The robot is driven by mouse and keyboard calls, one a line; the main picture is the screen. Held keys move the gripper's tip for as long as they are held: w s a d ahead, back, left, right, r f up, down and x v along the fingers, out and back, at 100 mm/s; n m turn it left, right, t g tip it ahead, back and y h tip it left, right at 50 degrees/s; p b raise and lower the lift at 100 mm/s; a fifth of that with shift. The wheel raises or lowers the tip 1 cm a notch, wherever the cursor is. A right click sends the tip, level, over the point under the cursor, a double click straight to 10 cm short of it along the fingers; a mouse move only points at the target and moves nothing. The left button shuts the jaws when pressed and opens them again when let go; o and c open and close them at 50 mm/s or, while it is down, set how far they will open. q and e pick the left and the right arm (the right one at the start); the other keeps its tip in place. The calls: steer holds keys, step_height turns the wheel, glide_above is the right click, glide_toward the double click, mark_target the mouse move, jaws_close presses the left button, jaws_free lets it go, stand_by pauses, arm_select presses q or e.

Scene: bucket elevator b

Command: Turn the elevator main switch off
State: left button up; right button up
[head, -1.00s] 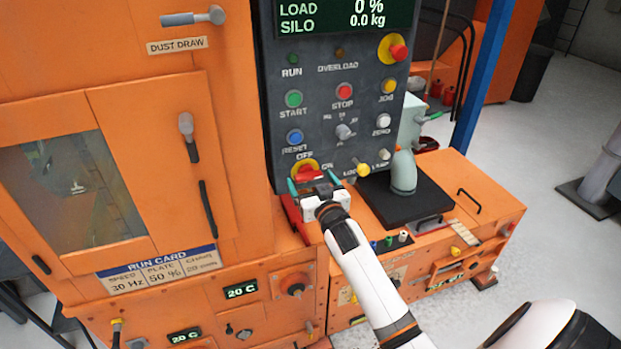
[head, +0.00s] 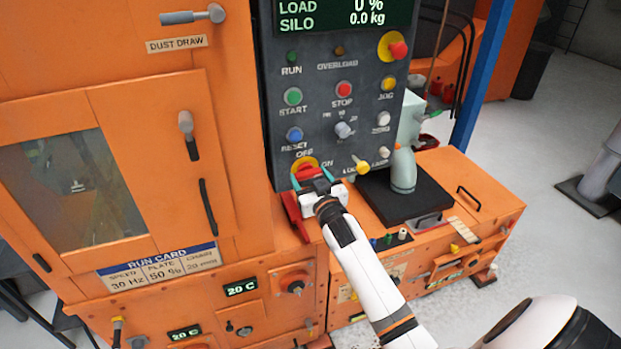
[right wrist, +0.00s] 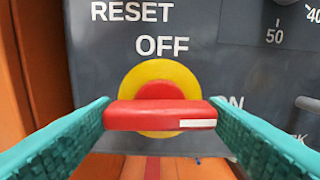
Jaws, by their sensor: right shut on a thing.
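The main switch is a red bar handle (right wrist: 160,115) on a yellow round plate (right wrist: 178,70), low on the dark control panel. The handle lies level, with its white mark at the right end, on the side of the ON label; the OFF label is above the plate. My right gripper (head: 311,179) is shut on the handle, one teal finger at each end, as the right wrist view also shows (right wrist: 161,113). In the head view the gripper hides part of the switch. My left gripper is not in view.
Above the switch are the blue reset button (head: 294,135), a grey knob (head: 343,130) and the red stop button (head: 343,89). A yellow-based knob (head: 361,167) is close to the right of my gripper. The orange cabinet (head: 236,130) stands at the left.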

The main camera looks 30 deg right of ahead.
steer(key=n, duration=0.3)
steer(key=shift+p, duration=0.4)
steer(key=n, duration=0.9)
steer(key=shift+n+p, duration=0.3)
steer(key=shift+p, duration=0.1)
steer(key=n, duration=0.4)
steer(key=shift+n, duration=0.4)
steer(key=o, duration=1)
